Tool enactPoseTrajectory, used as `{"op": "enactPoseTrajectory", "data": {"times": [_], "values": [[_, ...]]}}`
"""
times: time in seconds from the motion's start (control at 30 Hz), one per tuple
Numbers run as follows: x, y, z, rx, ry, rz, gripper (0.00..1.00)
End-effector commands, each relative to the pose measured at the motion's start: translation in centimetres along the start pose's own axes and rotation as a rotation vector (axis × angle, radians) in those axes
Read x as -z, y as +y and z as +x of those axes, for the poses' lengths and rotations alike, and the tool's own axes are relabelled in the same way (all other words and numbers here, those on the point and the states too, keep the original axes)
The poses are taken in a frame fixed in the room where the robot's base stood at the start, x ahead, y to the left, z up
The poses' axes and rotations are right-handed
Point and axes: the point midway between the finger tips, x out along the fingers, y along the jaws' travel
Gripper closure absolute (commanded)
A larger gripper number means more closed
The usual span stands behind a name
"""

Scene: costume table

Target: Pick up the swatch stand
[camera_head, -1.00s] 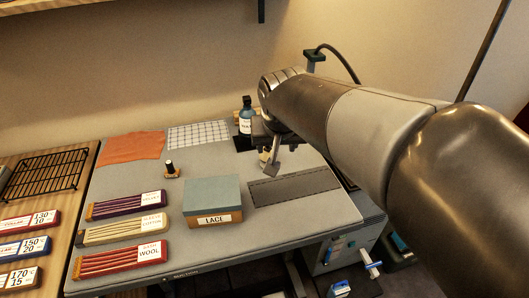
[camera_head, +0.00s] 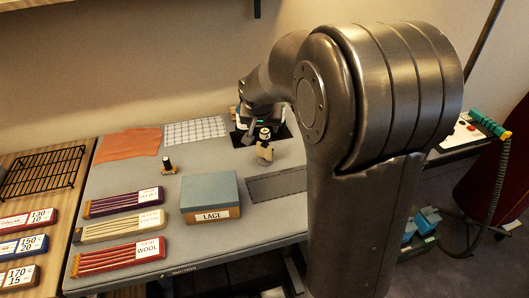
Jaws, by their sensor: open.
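No label marks the swatch stand, and I cannot tell for sure which thing it is. One small upright piece (camera_head: 265,147), cream with a dark part, stands on the grey table mat right of the lace box. Another small piece (camera_head: 168,166) with a black top and wooden base stands further left. My gripper (camera_head: 250,132) is open at the back of the mat, over a dark patch, just left of and behind the cream piece. My wrist and arm hide much around it, and its fingertips are small and dark, so contact cannot be told.
A blue-topped lace box (camera_head: 211,191) sits mid-mat, with several labelled swatch bundles (camera_head: 122,202) to its left. An orange cloth (camera_head: 129,144) and a white grid sheet (camera_head: 195,131) lie behind. A dark grey strip (camera_head: 277,187) is partly hidden by my arm.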

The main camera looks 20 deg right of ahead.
Motion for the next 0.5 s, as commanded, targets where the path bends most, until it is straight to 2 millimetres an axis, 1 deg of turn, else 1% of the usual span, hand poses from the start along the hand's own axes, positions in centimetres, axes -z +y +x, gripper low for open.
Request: {"op": "enactPoseTrajectory", "data": {"times": [0.17, 0.4, 0.5], "values": [[0.1, 0.1, 1.3, -0.001, -0.002, 0.000, 0.44], [0.3, 0.3, 4.6, -0.001, -0.002, 0.000, 0.44], [0.4, 0.3, 5.3, 0.000, 0.000, -0.001, 0.44]]}}
